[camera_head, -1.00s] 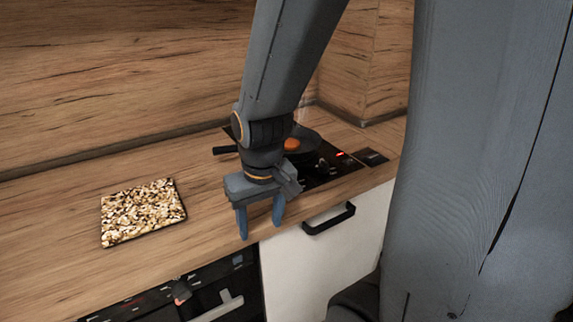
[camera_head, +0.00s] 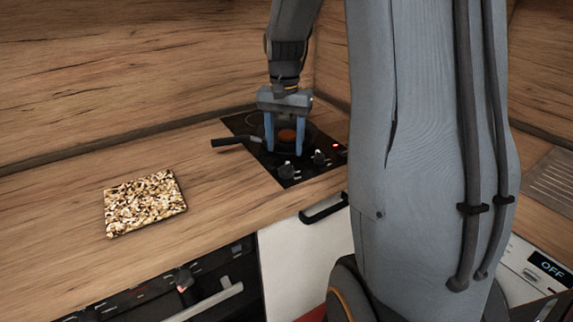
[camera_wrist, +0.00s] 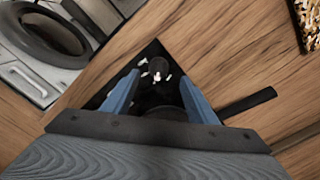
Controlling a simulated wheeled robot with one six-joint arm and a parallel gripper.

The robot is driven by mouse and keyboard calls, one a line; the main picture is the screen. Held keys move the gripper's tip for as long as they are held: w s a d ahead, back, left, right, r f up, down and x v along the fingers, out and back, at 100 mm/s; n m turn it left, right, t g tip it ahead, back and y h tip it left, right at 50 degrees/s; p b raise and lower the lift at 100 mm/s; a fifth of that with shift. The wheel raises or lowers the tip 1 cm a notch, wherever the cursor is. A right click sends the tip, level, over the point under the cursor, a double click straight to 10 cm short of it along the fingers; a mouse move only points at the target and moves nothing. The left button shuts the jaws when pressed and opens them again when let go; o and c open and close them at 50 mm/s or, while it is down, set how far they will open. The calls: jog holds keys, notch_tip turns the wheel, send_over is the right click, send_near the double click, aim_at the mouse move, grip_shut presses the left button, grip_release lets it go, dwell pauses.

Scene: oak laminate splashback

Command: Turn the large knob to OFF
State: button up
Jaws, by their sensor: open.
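Two dark knobs stand on the front of the black cooktop (camera_head: 243,124). The left knob (camera_head: 287,170) looks a little bigger than the right knob (camera_head: 319,157), but I cannot be sure which is the large one. My gripper (camera_head: 284,152) is open and points down above the cooktop, over the pan and behind the knobs. In the wrist view, one round dark knob (camera_wrist: 158,66) with white marks around it shows between and beyond the open fingertips (camera_wrist: 160,82). Nothing is between the fingers. The knob's setting is too small to read.
A black pan (camera_head: 240,141) with an orange item in it sits on the cooktop, its handle pointing left. A speckled board (camera_head: 145,203) lies on the counter. An oven panel has a red-lit knob (camera_head: 184,280). A white appliance at right has an OFF display (camera_head: 552,268).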

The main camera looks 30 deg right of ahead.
aim_at(286, 165)
jog(key=shift+d+f, duration=0.2)
jog(key=shift+d, duration=0.1)
notch_tip(286, 165, down, 7)
jog(key=shift+f+p, duration=0.15)
jog(key=shift+p, duration=0.7)
jog(key=shift+c, duration=0.5)
jog(key=c, duration=1)
jog(key=shift+o, duration=0.2)
